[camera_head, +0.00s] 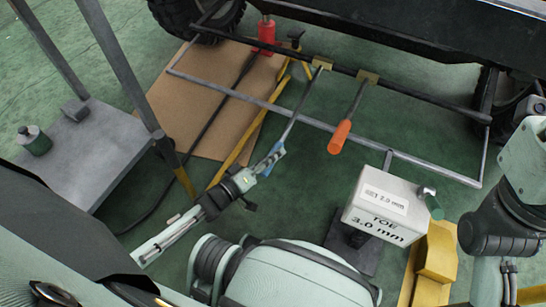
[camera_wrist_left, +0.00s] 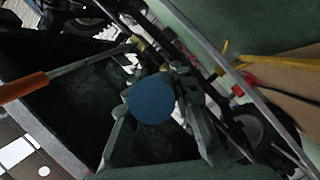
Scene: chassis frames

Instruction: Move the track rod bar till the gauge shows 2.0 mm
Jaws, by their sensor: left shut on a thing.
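The gauge box (camera_head: 385,207) at lower right reads "TOE 3.0 mm"; a small label on its top appears to read "SET 2.0 mm". A blue-handled bar (camera_head: 297,116) slants up to a brass-coloured fitting (camera_head: 322,63) on the dark rod (camera_head: 425,97) under the vehicle. My left gripper (camera_head: 266,167) is shut on its blue handle. In the left wrist view the handle's round blue end (camera_wrist_left: 152,98) sits between the fingers and hides the grip behind it. An orange-handled bar (camera_head: 340,136) reaches a second brass fitting (camera_head: 367,77). My right arm is at the right edge; its gripper is out of view.
A thin grey frame (camera_head: 255,109) spans between the wheels, beneath the blue-handled bar in the picture. A red jack-like object (camera_head: 266,35) stands by the left wheel (camera_head: 190,15). A grey cart (camera_head: 85,150) is at left. Cardboard (camera_head: 195,90) and yellow strips lie on the green floor.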

